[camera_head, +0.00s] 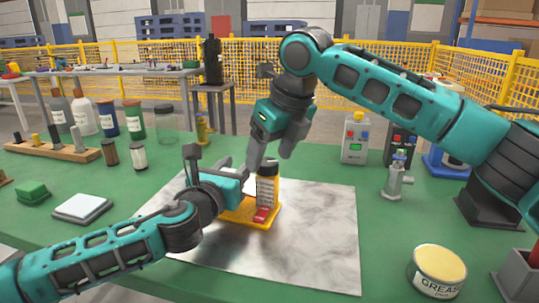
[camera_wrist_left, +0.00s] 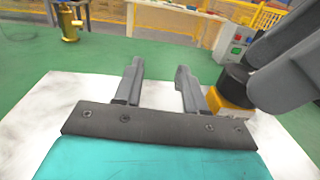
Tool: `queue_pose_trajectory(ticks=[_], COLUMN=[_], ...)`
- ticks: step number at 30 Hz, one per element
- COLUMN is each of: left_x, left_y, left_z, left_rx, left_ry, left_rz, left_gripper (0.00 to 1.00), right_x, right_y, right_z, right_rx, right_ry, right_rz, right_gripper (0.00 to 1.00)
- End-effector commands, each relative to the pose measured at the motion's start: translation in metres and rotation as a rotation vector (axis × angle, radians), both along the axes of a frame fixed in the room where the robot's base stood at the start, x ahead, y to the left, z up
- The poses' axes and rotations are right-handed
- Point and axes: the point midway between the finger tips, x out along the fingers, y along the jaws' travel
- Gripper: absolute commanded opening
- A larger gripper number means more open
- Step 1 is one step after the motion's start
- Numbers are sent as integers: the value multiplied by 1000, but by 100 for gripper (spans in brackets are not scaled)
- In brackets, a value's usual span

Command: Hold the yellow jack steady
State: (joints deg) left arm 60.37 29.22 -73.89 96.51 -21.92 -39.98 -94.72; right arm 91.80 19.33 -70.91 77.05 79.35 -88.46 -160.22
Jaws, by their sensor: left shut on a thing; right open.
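The yellow jack (camera_head: 271,193) stands upright on the pale metal sheet (camera_head: 325,235), with a dark round top, a red part low in front and a yellow base plate. My left gripper (camera_head: 243,178) reaches it from the left, low down, and is shut on it. In the left wrist view, my left fingers (camera_wrist_left: 157,85) show spaced apart, and the jack's yellow body (camera_wrist_left: 225,103) shows just right of them; the grip itself is hidden. My right gripper (camera_head: 272,153) is open, pointing down just above the jack's top. I cannot tell if it touches.
A grease tin (camera_head: 437,270) stands at front right. Several bottles, a wooden rack (camera_head: 55,151) and a white pad (camera_head: 83,207) lie left. The sheet's front is clear.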

Motion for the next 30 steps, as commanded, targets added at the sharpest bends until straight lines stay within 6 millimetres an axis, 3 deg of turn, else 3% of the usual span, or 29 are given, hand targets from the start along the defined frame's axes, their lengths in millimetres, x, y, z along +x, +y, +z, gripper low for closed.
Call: queue_pose_trajectory(ticks=[1,9,15,30], left_x=[-1,-1,-1,-1], left_y=[1,1,1,1], left_z=[-12,-12,-12,-12], left_rx=[8,8,8,8], left_ry=[21,21,21,21], left_rz=[2,3,3,2], left_gripper=[0,0,0,0], right_x=[-2,-21,-32,-36], right_y=[-2,-15,-21,-24], right_z=[9,62,91,100], right_rx=[3,2,2,1], right_ry=[-4,-6,-4,-3], right_rz=[0,1,2,-3], right_gripper=[71,71,71,71])
